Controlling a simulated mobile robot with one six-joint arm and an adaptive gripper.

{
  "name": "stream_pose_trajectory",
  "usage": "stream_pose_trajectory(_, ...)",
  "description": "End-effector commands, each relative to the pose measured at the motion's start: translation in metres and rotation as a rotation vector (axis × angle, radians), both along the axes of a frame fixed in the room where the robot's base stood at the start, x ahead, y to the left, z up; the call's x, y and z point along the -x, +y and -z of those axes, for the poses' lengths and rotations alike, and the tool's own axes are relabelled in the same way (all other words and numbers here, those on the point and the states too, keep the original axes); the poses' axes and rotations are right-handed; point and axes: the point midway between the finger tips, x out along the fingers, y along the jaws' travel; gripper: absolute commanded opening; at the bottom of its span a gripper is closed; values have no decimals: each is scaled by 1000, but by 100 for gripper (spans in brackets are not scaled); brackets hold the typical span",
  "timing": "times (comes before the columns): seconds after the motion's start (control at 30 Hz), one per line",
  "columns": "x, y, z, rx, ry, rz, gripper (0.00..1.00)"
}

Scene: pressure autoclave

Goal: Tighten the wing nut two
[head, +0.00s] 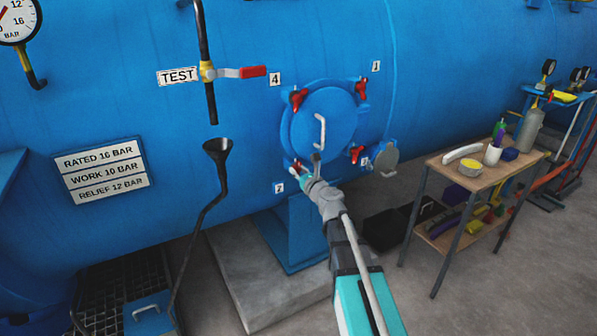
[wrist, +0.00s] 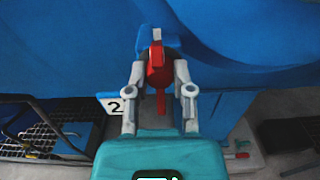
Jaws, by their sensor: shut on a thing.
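The round blue hatch door (head: 325,125) is on the side of the blue vessel and lies against its flange. Red wing nuts sit around its rim. Wing nut two (wrist: 157,64) is red, at the lower left of the hatch by the label "2" (head: 279,187). My gripper (head: 299,170) reaches it from below right and mostly hides it in the head view. In the wrist view my gripper (wrist: 157,80) has its two fingers on either side of the red nut, shut on it. The other red wing nuts show at upper left (head: 299,98), upper right (head: 362,88) and lower right (head: 356,154).
A test valve with a red handle (head: 252,72) and a black funnel (head: 217,149) are left of the hatch. A wooden-topped table (head: 510,165) with several items stands farther right.

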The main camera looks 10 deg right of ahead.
Motion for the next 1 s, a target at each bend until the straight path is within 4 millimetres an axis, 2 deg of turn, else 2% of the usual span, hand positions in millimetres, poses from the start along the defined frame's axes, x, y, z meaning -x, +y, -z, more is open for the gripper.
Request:
stream_pose_trajectory(0.03, 1, 0, 0, 1, 1, 0, 33)
stream_pose_trajectory(0.2, 1, 0, 0, 1, 0, 0, 64)
stream_pose_trajectory(0.23, 1, 0, 0, 1, 0, 0, 66)
stream_pose_trajectory(0.67, 3, 0, 0, 1, 0, -1, 66)
stream_pose_trajectory(0.87, 16, -4, 0, 1, 0, 0, 66)
stream_pose_trajectory(1.0, 33, -9, 0, 1, 0, 0, 66)
